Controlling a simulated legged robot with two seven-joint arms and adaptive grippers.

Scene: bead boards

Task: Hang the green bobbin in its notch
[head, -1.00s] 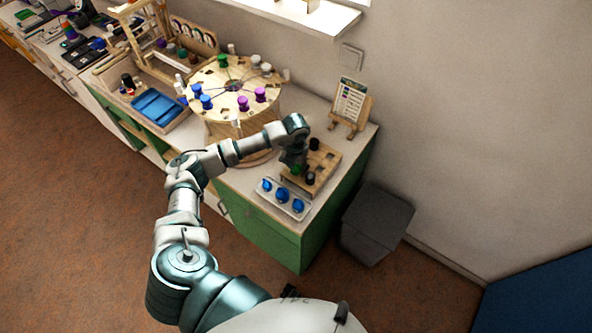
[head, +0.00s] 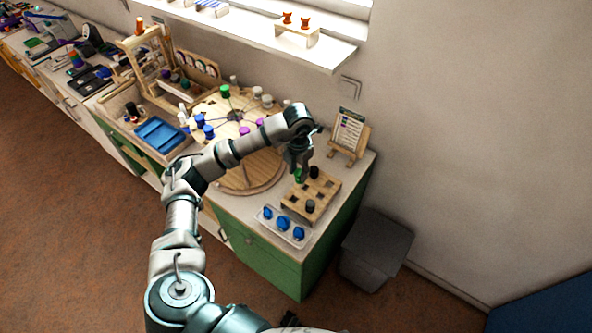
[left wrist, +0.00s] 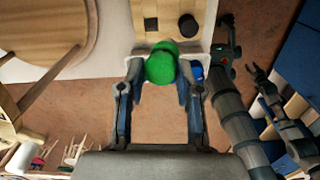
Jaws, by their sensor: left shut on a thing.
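My left gripper (head: 299,168) is shut on the green bobbin (left wrist: 161,63). In the head view the bobbin (head: 298,176) shows just under the fingers, by the far left edge of the wooden block with square holes (head: 318,210). In the left wrist view it sits between the fingertips and hides part of the block's near end; I cannot tell how high it hangs above the block. The round wooden stand (head: 248,182) is left of the gripper, partly hidden by my left arm.
A card on an easel (head: 348,136) stands behind. Another green bobbin (head: 225,91) is on the round stand. A grey bin (head: 374,248) stands beside the cabinet.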

